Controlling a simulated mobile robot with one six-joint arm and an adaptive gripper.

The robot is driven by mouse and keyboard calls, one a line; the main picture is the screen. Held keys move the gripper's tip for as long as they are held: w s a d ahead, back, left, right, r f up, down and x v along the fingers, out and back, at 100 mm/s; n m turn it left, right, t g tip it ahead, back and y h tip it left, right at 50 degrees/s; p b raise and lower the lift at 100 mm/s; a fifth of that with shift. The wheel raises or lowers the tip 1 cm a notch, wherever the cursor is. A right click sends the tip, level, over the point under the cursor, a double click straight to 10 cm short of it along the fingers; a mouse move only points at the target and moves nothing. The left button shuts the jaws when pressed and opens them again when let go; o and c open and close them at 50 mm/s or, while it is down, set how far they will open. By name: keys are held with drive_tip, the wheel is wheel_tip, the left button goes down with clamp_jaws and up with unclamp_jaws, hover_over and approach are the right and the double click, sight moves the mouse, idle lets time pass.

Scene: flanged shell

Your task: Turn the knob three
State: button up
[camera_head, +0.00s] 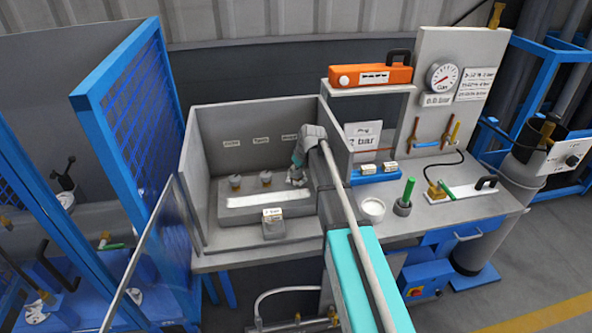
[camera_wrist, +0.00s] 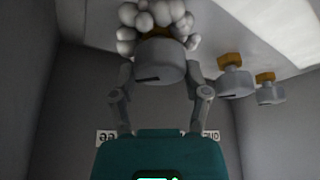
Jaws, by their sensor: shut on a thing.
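Three grey knobs with orange-brown parts stand in a row in the grey open-topped booth (camera_head: 208,160). The left knob (camera_head: 235,183) and middle knob (camera_head: 266,179) are free. They also show in the wrist view, as the far one (camera_wrist: 270,92) and the near one (camera_wrist: 235,80). My gripper (camera_head: 297,168) is at the right knob, under the right-hand label. In the wrist view its two fingers (camera_wrist: 160,82) are shut on the sides of this knob (camera_wrist: 158,62), which has a dark slot mark. A cluster of pale round balls (camera_wrist: 155,15) surrounds its orange-brown part.
Three small labels (camera_head: 261,140) are on the booth's back wall. A white strip (camera_head: 268,199) and a small labelled grey box (camera_head: 273,225) lie in front of the knobs. The booth's right wall (camera_head: 337,130) is close to my arm. A white bowl (camera_head: 372,209) stands right of the booth.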

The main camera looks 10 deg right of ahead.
drive_tip(key=m+h, duration=0.1)
drive_tip(key=m, duration=0.3)
drive_tip(key=shift+m+t+h, duration=0.3)
drive_tip(key=shift+t+h, duration=0.1)
drive_tip(key=m+h, duration=0.1)
drive_tip(key=m, duration=0.3)
drive_tip(key=shift+m+h, duration=0.4)
drive_tip(key=o, duration=1.1)
drive_tip(key=shift+o, duration=0.2)
drive_tip(key=shift+n, duration=0.4)
